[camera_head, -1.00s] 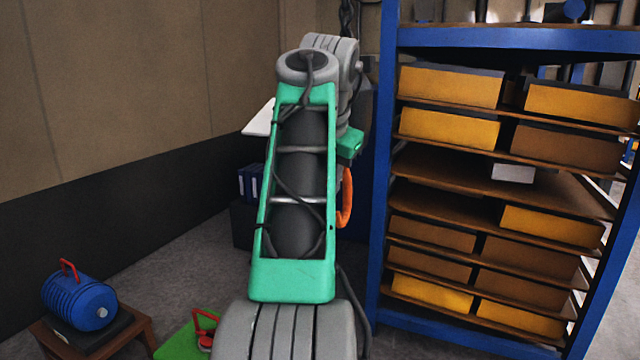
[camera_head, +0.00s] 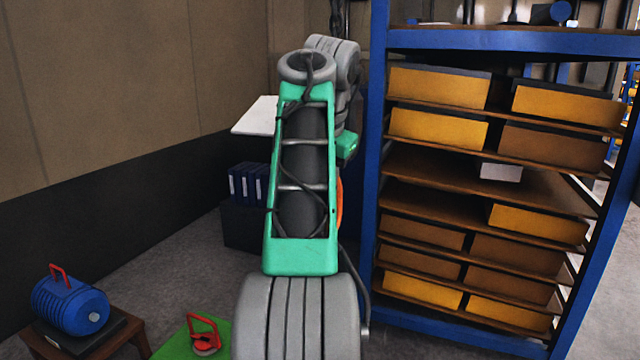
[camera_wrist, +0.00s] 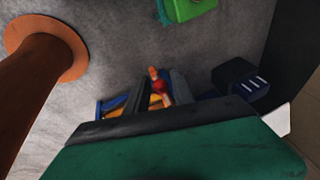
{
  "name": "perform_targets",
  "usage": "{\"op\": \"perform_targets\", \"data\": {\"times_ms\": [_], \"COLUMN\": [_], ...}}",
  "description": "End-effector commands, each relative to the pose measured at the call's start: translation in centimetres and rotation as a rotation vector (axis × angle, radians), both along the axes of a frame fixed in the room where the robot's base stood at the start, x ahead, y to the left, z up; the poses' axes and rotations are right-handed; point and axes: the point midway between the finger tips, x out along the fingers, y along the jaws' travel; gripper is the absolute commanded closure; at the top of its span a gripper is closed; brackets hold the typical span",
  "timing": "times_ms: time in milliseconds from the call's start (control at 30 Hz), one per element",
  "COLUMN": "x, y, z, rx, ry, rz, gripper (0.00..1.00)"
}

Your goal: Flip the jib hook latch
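In the wrist view a small orange piece with a red part (camera_wrist: 160,86) shows between the dark fingers of my gripper (camera_wrist: 155,88). It may be the hook and its latch, but it is too small and dark to tell the latch's position. The fingers stand apart, and I cannot tell whether either touches the piece. In the head view my green arm link hides my gripper. An orange curved piece (camera_head: 340,205) peeks out at the arm's right edge, and most of it is hidden.
A blue shelf rack (camera_head: 376,180) with yellow bins stands close on the right. Blue binders (camera_head: 248,184) stand on a dark box behind my arm. A blue motor (camera_head: 68,305) and a red-handled item (camera_head: 205,336) are at lower left. An orange post (camera_wrist: 35,75) rises in the wrist view.

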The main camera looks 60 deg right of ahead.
Motion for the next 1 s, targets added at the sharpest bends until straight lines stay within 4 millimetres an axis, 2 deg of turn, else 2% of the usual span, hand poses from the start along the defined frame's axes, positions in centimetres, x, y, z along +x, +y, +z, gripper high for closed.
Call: {"op": "perform_targets", "data": {"times_ms": [133, 367, 467, 733, 833, 1000], "x": [0.0, 0.0, -0.3, -1.6, -1.9, -2.0], "y": [0.0, 0.0, 0.2, 1.5, 1.9, 2.0], "z": [0.0, 0.1, 1.2, 6.3, 7.2, 7.3], "rx": [-0.001, -0.001, -0.003, -0.003, -0.001, -0.001], "ry": [0.0, 0.0, -0.002, -0.001, 0.0, 0.0], "rz": [0.0, -0.001, 0.001, -0.001, 0.0, 0.0], "gripper": [0.59, 0.59, 0.59, 0.59, 0.59, 0.59]}}
